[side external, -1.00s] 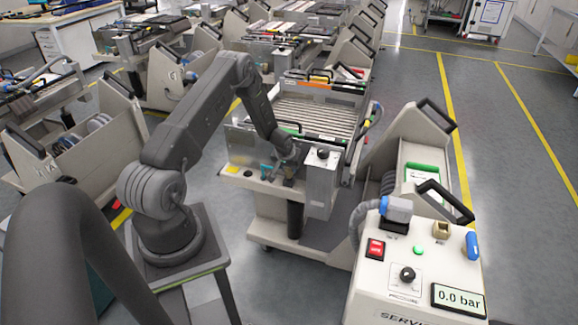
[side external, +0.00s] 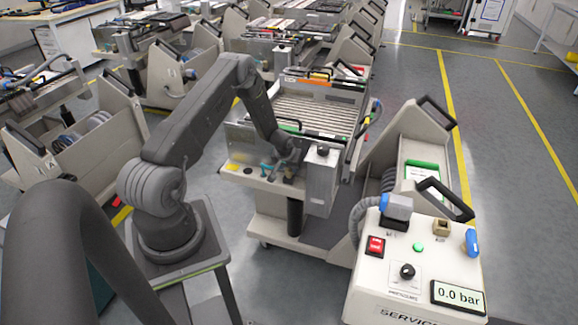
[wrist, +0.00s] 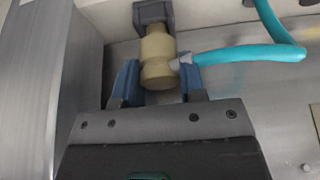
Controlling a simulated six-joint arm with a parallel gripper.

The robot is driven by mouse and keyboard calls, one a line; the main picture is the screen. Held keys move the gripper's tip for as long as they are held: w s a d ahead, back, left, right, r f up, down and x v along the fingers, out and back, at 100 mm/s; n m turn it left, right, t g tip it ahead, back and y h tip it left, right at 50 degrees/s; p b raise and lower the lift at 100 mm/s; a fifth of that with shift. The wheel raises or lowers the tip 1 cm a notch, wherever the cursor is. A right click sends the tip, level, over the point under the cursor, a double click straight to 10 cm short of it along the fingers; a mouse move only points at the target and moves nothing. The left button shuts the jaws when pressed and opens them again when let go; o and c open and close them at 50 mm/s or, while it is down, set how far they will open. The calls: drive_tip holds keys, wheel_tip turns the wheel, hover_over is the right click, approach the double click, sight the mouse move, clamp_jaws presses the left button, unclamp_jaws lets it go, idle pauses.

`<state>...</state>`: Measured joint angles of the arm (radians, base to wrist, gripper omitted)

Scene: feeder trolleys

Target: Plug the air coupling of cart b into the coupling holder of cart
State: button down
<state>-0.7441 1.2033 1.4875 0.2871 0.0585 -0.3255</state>
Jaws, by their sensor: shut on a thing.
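The air coupling is a tan, short cylinder (wrist: 156,55) with a teal hose (wrist: 240,54) leaving its right side, seen in the wrist view. My gripper (wrist: 157,82) has its blue fingertips on both sides of the coupling and is shut on it. The coupling's far end meets a dark grey holder (wrist: 153,11) on a pale panel; I cannot tell how deep it sits. In the side view my gripper (side external: 287,168) is low over the front shelf of the middle cart (side external: 262,183). The coupling is too small to make out there.
A grey metal box (side external: 321,182) stands close to the right of my gripper. A service unit (side external: 415,270) with a red switch and a display reading 0.0 bar stands at front right. Other carts stand behind and to the left. The floor aisle at right is clear.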

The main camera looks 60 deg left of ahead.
drive_tip(key=shift+f, duration=0.45)
drive_tip(key=shift+c, duration=1.5)
unclamp_jaws()
drive_tip(key=shift+r, duration=0.1)
wheel_tip(320, 180, up, 13)
idle(0.4)
